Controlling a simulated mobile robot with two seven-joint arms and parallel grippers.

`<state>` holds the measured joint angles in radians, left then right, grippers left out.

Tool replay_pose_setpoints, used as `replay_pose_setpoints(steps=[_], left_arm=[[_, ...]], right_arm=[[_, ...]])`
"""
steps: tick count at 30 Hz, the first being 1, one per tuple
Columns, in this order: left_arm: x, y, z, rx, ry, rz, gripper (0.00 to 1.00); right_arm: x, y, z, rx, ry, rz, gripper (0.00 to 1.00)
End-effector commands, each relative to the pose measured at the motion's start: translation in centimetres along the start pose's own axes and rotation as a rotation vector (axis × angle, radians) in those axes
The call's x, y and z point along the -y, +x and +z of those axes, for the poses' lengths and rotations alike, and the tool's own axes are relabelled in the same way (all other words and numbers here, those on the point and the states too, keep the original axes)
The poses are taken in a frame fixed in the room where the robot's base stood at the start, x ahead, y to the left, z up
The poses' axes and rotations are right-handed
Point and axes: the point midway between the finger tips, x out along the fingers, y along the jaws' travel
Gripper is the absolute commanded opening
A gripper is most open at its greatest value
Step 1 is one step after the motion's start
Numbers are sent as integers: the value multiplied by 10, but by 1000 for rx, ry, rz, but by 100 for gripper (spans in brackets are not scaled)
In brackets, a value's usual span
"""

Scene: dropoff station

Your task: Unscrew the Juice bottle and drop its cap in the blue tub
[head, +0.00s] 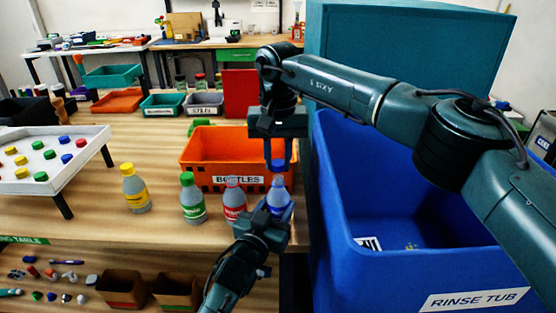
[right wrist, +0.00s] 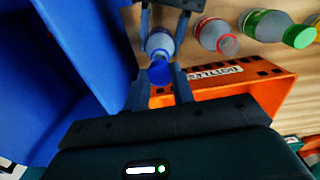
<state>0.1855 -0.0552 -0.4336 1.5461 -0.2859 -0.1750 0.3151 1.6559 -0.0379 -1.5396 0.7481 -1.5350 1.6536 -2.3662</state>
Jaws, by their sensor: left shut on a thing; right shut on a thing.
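A clear bottle with a blue label (head: 279,194) stands upright at the table's right end; its lettering is too small to read. My left gripper (head: 270,212) is shut on the bottle's body from the front. My right gripper (head: 278,158) points down from above, shut on the blue cap (head: 278,166). In the right wrist view the blue cap (right wrist: 160,73) sits between the fingers, in line with the bottle's neck (right wrist: 159,46). I cannot tell whether cap and neck still touch. The blue tub (head: 400,268), marked RINSE TUB, stands to the right.
An orange crate (head: 215,180) marked BOTTLES stands behind the bottle. Red (head: 234,200), green (head: 192,198) and yellow (head: 134,188) bottles stand in a row to the left. A white tray (head: 95,150) with coloured caps is at far left. The tub's wall is close to my right gripper.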

Motion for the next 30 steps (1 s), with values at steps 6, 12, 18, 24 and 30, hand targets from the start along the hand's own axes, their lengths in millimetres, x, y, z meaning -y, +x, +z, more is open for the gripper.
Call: replay_pose_setpoints(steps=[6, 12, 18, 24, 30], left_arm=[[0, 0, 0, 1, 0, 0, 0], [0, 0, 0, 1, 0, 0, 0], [0, 0, 0, 1, 0, 0, 60], [0, 0, 0, 1, 0, 0, 71], [0, -1, 0, 1, 0, 0, 71]], right_arm=[[1, -28, 0, -3, 1, -1, 0], [0, -30, 0, 0, 0, 0, 0], [0, -30, 0, 0, 0, 0, 0], [0, -30, 0, 0, 0, 0, 0], [0, -30, 0, 0, 0, 0, 0]])
